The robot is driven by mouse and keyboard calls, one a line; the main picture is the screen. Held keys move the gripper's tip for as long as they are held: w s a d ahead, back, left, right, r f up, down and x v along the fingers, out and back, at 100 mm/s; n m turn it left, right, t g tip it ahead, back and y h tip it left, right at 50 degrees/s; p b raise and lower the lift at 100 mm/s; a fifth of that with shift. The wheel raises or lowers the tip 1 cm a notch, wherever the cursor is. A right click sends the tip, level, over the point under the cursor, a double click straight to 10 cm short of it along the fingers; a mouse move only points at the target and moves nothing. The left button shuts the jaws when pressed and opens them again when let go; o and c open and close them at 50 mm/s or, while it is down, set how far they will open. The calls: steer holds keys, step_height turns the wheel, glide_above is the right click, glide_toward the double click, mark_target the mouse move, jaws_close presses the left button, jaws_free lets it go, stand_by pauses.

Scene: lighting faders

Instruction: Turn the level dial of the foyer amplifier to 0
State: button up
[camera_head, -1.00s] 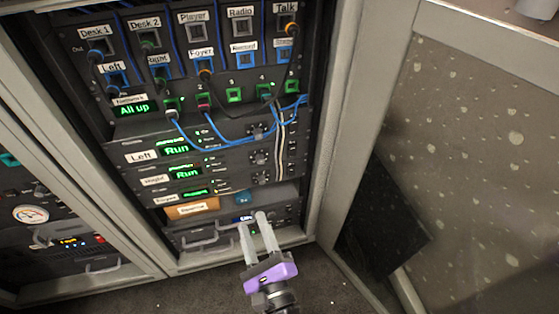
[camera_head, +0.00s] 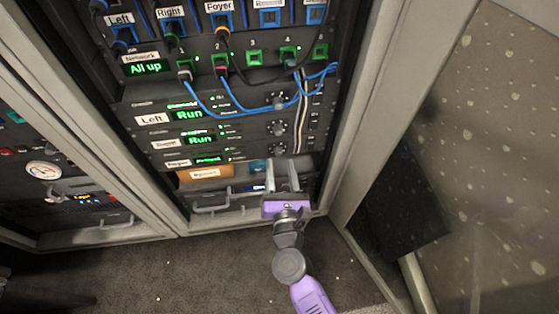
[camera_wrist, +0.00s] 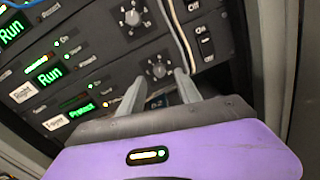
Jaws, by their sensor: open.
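The foyer amplifier (camera_head: 207,159) is the third amplifier row down in the rack, with a green display that seems to read Protect; its display also shows in the wrist view (camera_wrist: 82,110). Its dark level dial (camera_head: 277,150) sits at the right of its panel, just above my fingertips in the head view. In the wrist view the dial (camera_wrist: 158,70) appears between and just beyond my fingertips, with white scale marks around it; its setting is too small to read. My gripper (camera_head: 281,164) is open and empty, fingers pointing at the rack; contact cannot be told.
The Right amplifier's similar dial (camera_head: 277,128) is just above, and the Left amplifier's dial (camera_head: 278,100) higher. Blue cables (camera_head: 235,115) and a pale cable run across the panels. An orange box (camera_head: 205,173) lies below. A speckled panel (camera_head: 480,160) stands at the right.

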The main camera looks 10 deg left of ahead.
mark_target(278, 152)
steer(key=shift+x, duration=1.4)
jaws_close()
